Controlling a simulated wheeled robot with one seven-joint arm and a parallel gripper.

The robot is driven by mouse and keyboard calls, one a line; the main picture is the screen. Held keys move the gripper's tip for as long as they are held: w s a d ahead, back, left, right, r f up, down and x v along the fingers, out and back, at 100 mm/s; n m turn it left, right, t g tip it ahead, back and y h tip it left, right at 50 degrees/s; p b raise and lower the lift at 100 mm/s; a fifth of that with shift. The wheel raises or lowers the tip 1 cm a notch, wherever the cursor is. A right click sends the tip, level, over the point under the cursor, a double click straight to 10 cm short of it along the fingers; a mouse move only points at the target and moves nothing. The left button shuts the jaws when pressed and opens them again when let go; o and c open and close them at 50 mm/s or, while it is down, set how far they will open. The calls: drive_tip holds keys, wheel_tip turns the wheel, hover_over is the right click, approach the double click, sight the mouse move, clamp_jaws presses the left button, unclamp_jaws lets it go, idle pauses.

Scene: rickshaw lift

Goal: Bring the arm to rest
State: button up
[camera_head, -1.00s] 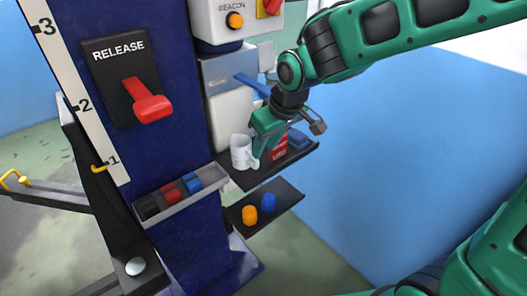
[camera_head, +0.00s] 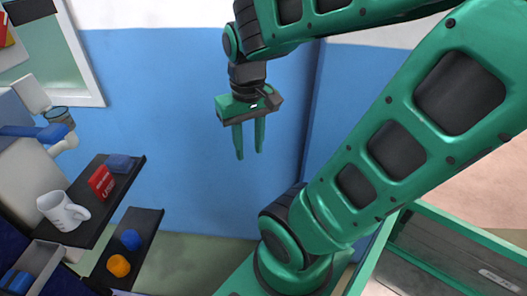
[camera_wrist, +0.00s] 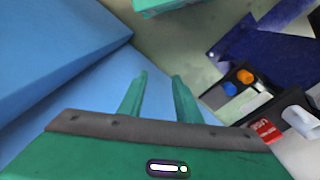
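My green arm is folded across the right of the head view. My gripper (camera_head: 250,142) hangs fingers-down in front of the blue wall, clear of the shelves. Its two green fingers are apart with nothing between them. The wrist view shows the same gripper (camera_wrist: 158,85) open and empty, with floor and blue wall beyond the fingertips.
A dark upper shelf (camera_head: 92,226) at the left holds a white mug (camera_head: 62,211), a red box (camera_head: 101,181) and a blue item (camera_head: 120,163). A lower shelf (camera_head: 147,219) holds a blue knob (camera_head: 131,239) and an orange knob (camera_head: 118,265). Space around the gripper is free.

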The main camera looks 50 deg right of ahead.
drive_tip(key=shift+m+g+y, duration=0.3)
drive_tip(key=shift+m, duration=0.6)
drive_tip(key=s, duration=0.1)
drive_tip(key=s+d, duration=0.1)
drive_tip(key=s, duration=0.3)
drive_tip(key=shift+s+d+f, duration=0.1)
drive_tip(key=shift+d+f, duration=0.1)
drive_tip(key=shift+d, duration=0.1)
drive_tip(key=shift+w+f, duration=0.25)
drive_tip(key=shift+w, duration=0.4)
drive_tip(key=shift+s, duration=0.1)
drive_tip(key=shift+c, duration=0.5)
